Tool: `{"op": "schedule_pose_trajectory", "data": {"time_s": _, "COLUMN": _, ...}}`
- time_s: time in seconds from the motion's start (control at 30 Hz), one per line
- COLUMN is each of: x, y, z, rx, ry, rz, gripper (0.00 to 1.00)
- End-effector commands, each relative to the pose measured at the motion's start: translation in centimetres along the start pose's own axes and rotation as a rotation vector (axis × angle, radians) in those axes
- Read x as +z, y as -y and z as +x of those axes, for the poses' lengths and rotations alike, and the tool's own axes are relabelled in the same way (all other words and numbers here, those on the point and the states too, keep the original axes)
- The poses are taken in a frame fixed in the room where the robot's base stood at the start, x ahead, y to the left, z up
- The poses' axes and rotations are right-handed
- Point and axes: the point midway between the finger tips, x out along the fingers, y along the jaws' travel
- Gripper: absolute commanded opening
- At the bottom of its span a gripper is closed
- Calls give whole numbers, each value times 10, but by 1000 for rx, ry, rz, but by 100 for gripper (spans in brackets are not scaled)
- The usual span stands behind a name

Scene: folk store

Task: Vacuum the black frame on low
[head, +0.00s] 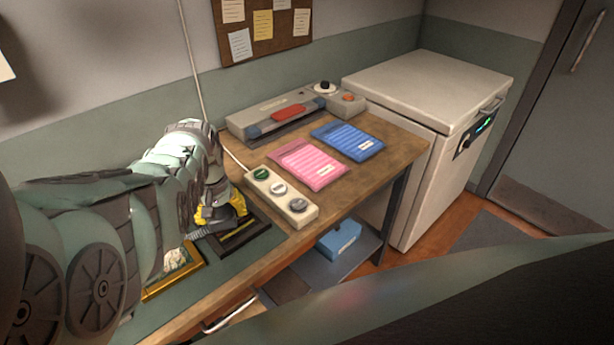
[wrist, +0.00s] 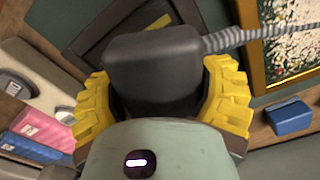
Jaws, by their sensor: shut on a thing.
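My gripper (head: 222,212) has yellow fingers and is low over the black frame (head: 243,240) on the green mat. In the wrist view, my gripper (wrist: 160,88) is shut on a dark grey vacuum head (wrist: 153,68) with a striped hose (wrist: 265,32). The black frame (wrist: 88,40) lies partly behind the head there; I cannot tell whether they touch. A cream control box (head: 281,197) with a green, a white and a grey round control sits right of the gripper. Its labels are too small to read.
A gold-framed picture (head: 172,271) lies left of the black frame. Pink (head: 308,164) and blue (head: 347,141) packs lie behind the control box. A grey machine (head: 282,115) stands at the wall, a white appliance (head: 428,92) to the right. A blue box (head: 339,239) is on the lower shelf.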

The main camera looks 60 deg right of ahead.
Motion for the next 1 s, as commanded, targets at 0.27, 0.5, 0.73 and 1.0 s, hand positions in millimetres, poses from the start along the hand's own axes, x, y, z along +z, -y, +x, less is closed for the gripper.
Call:
{"op": "schedule_pose_trajectory", "data": {"time_s": 0.27, "x": 0, "y": 1, "z": 6, "rx": 0, "ry": 0, "rz": -2, "gripper": 30}}
{"op": "schedule_pose_trajectory", "data": {"time_s": 0.5, "x": 0, "y": 1, "z": 11, "rx": 0, "ry": -1, "rz": -3, "gripper": 30}}
{"op": "schedule_pose_trajectory", "data": {"time_s": 0.73, "x": 0, "y": 1, "z": 15, "rx": 0, "ry": -1, "rz": -3, "gripper": 30}}
{"op": "schedule_pose_trajectory", "data": {"time_s": 1.0, "x": 0, "y": 1, "z": 18, "rx": 0, "ry": -1, "rz": -3, "gripper": 30}}
